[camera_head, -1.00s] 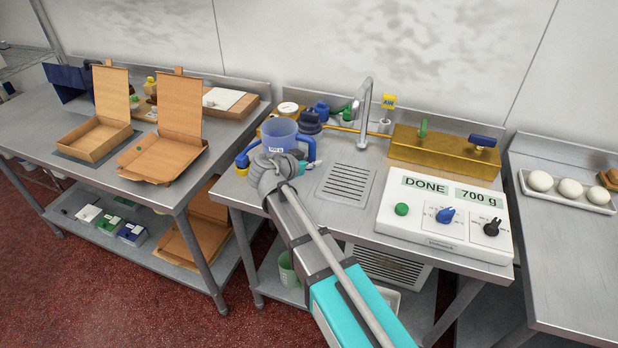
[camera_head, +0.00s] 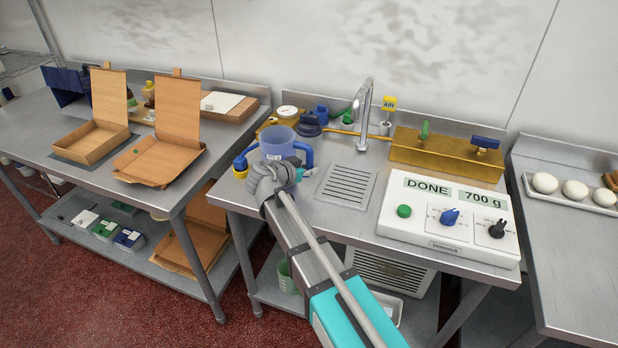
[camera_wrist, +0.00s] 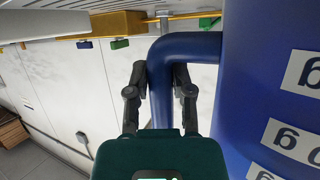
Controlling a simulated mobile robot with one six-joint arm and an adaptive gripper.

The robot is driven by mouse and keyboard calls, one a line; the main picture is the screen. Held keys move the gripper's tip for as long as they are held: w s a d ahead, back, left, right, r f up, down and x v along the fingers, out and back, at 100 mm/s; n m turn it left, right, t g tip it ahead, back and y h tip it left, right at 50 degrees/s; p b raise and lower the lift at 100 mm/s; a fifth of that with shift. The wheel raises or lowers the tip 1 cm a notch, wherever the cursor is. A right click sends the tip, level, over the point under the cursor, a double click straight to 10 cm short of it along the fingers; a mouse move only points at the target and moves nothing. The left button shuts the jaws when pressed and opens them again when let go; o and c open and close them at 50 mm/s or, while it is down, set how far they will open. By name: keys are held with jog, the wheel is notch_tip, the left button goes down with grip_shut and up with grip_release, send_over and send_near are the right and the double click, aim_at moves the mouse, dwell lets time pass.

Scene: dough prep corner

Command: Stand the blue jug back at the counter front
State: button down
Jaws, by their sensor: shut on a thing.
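The blue jug (camera_head: 280,144), translucent with white labels, is upright at the left part of the sink counter (camera_head: 330,218). I cannot tell whether its base rests on the counter, as my wrist hides its lower part. My gripper (camera_wrist: 160,78) is shut on the jug's blue handle (camera_wrist: 195,45), with a dark finger on each side. The jug's wall (camera_wrist: 235,110) with its labels fills the right of the wrist view. In the head view the handle (camera_head: 309,153) shows at the jug's right side, just beyond my wrist.
A blue and yellow item (camera_head: 241,166) stands close left of the jug. The drain grille (camera_head: 346,187), tap (camera_head: 366,110) and white control panel (camera_head: 447,217) lie to the right. Bare counter shows in front of the grille.

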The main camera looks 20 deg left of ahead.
jog(key=shift+f+b, duration=0.45)
jog(key=shift+f, duration=0.35)
jog(key=c, duration=0.5)
grip_release()
jog(key=shift+f, duration=0.1)
jog(key=shift+s+a+r+p, duration=0.2)
jog(key=shift+s+r+p, duration=0.1)
jog(key=shift+s+r, duration=0.15)
jog(key=p+v, duration=0.4)
jog(key=v, duration=0.7)
